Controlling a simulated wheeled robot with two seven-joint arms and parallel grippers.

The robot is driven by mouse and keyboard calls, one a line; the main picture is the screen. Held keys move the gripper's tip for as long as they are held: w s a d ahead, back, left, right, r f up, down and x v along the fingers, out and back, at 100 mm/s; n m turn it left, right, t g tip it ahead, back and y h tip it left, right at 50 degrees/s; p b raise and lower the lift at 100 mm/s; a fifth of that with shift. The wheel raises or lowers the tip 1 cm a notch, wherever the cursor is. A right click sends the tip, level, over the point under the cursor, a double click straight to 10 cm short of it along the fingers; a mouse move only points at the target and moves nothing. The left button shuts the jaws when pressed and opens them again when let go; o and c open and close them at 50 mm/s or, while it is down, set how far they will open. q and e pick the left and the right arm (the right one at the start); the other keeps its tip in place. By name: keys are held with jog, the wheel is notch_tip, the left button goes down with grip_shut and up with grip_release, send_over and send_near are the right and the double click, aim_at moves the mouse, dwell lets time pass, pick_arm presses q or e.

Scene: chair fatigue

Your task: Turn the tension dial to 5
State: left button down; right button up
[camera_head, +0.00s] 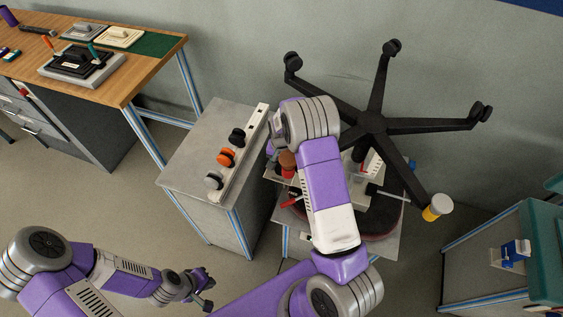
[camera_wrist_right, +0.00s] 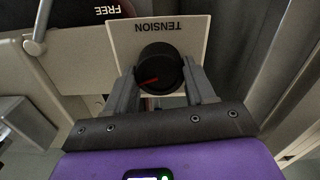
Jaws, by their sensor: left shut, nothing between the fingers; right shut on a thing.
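The tension dial (camera_wrist_right: 160,70) is a round black knob with a red pointer mark, in the right wrist view. It sits on a pale plate (camera_wrist_right: 121,38) lettered TENSION, upside down in this view. The red mark lies left of the knob's middle, slanting slightly down to the left. No scale numbers are readable. My right gripper (camera_wrist_right: 162,88) is shut on the dial, one finger on each side. In the head view my right arm hides the dial and that gripper. My left gripper (camera_head: 205,291) is shut and empty, low over the floor.
An upturned chair with a black star base (camera_head: 372,122) and casters stands behind my right arm. A grey cabinet (camera_head: 190,160) carries black, orange and grey knobs. A wooden workbench (camera_head: 120,85) is at the upper left, and a teal-topped cabinet (camera_head: 537,250) at the right.

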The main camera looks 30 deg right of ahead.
jog(key=shift+m, duration=0.8)
jog(key=o, duration=1)
jog(key=shift+o, duration=0.2)
notch_tip(320, 180, up, 8)
jog(key=shift+f+p, duration=0.15)
jog(key=shift+p, duration=1)
jog(key=shift+s+f, duration=0.1)
